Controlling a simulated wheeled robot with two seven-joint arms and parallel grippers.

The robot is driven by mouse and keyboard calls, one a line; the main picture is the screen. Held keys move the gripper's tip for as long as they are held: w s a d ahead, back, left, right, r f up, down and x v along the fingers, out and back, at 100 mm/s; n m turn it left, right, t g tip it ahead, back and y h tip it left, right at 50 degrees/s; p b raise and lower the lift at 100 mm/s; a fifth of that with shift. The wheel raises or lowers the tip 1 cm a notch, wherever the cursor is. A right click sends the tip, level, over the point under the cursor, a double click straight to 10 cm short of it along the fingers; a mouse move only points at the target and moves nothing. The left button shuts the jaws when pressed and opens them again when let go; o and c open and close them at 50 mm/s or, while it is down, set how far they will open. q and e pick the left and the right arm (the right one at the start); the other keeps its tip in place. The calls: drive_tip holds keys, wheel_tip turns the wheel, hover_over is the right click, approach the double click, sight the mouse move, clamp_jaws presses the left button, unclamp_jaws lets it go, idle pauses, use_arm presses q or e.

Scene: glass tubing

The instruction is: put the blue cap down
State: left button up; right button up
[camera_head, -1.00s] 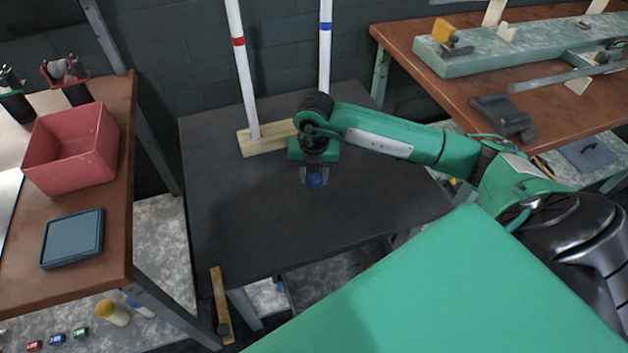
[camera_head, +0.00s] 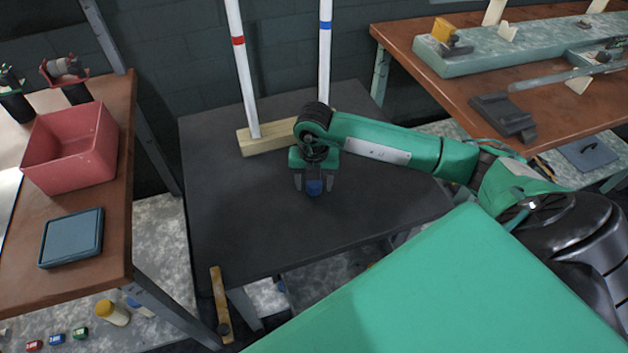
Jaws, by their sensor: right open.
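The blue cap (camera_head: 314,187) is at the dark grey table (camera_head: 240,225), between the fingertips of my right gripper (camera_head: 315,186). The right gripper points down and its fingers stand apart, one on each side of the cap. The cap appears to sit on the table top, though its underside is hard to see. My left gripper is not in view.
Behind the gripper, a wooden block (camera_head: 258,142) holds two white tubes, one with a red band (camera_head: 238,41), one with a blue band (camera_head: 326,25). A pink bin (camera_head: 72,150) and a blue-grey tray (camera_head: 72,238) sit on the left bench. The table's front and left are clear.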

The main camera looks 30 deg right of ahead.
wheel_tip(320, 180, up, 12)
drive_tip(key=shift+r, duration=0.15)
idle(0.3)
idle(0.4)
